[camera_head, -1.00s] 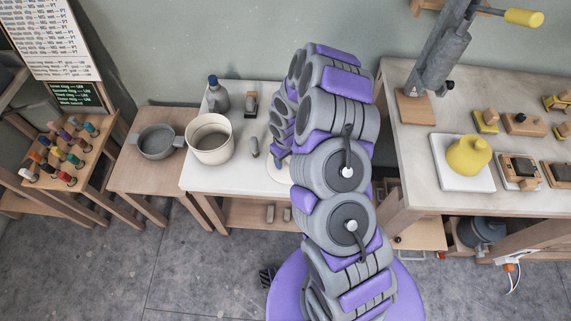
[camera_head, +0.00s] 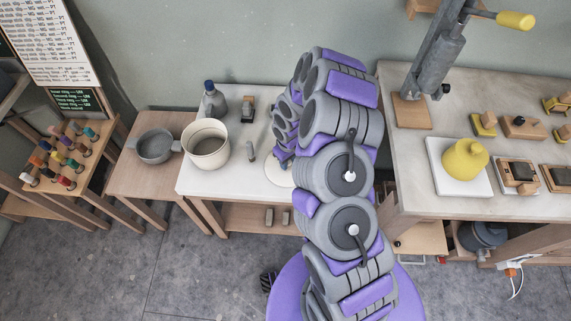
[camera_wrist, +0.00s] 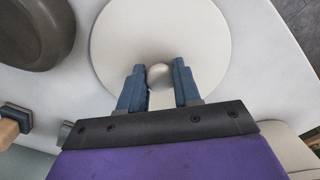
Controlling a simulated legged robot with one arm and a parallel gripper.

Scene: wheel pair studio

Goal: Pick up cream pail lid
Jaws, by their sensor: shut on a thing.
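The cream pail lid (camera_wrist: 205,35) is a pale flat disc with a small round knob. In the wrist view my gripper (camera_wrist: 159,82) has its two blue fingers on either side of the knob, shut on it. Whether the lid rests on the table or hangs just above it I cannot tell. In the head view a pale edge of the lid (camera_head: 274,174) shows beside my arm, which hides the rest and my fingers. The open cream pail (camera_head: 207,148) stands to the left on the white table (camera_head: 228,183).
A grey pot (camera_head: 155,147) stands on the wooden table left of the pail. A grey bottle (camera_head: 215,103) and small tools stand behind. On the right bench are a lever press (camera_head: 436,72) and a yellow pot (camera_head: 465,158). A dark round vessel (camera_wrist: 35,30) fills the wrist view's upper left.

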